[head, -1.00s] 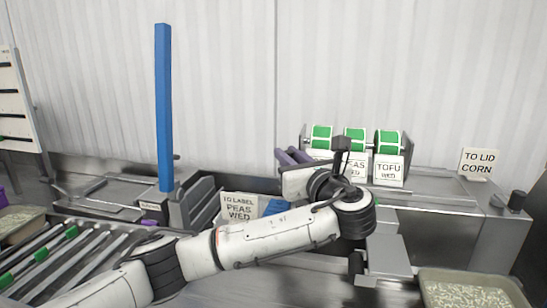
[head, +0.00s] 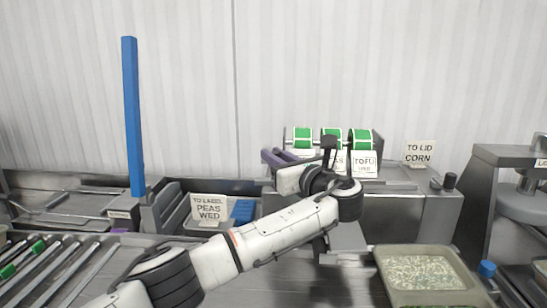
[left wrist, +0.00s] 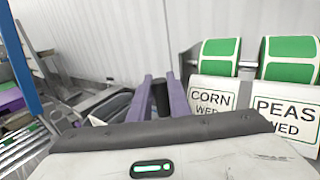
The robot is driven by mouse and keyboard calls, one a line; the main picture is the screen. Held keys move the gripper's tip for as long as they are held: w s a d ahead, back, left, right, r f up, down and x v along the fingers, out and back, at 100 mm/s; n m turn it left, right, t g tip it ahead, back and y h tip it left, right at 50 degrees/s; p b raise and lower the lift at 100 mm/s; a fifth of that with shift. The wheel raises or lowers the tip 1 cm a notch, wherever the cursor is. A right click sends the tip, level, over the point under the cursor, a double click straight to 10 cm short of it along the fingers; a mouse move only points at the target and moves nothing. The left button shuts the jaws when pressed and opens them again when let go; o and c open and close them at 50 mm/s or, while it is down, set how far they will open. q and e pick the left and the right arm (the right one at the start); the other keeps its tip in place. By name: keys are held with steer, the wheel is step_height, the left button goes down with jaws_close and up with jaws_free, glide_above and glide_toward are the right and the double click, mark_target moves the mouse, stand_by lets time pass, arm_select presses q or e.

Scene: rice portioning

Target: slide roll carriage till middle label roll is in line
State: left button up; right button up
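Three green-and-white label rolls stand in a row on a carriage: the left roll (head: 302,138), the middle roll (head: 332,139) and the right roll (head: 361,140). In the left wrist view, the left roll (left wrist: 216,55) is above a CORN card (left wrist: 212,99) and the middle roll (left wrist: 288,58) above a PEAS card (left wrist: 287,119). A TOFU card (head: 364,162) is below the right roll. My left gripper (head: 272,156) is left of the rolls. Its purple fingers flank a dark upright knob (left wrist: 160,97), which seems to fill their gap. My right gripper is out of view.
A TO LID CORN sign (head: 420,152) stands right of the rolls. A tray of rice (head: 386,283) is at the front right. A TO LABEL PEAS sign (head: 209,208) and a tall blue post (head: 132,115) are at the left. Rollers (head: 60,268) lie at the front left.

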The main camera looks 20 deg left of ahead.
arm_select(q)
steer(key=shift+o, duration=0.8)
steer(key=shift+s+d, duration=0.2)
steer(key=b+v, duration=0.1)
steer(key=v, duration=0.8)
steer(key=shift+s+d+b, duration=0.25)
steer(key=shift+d+b, duration=0.05)
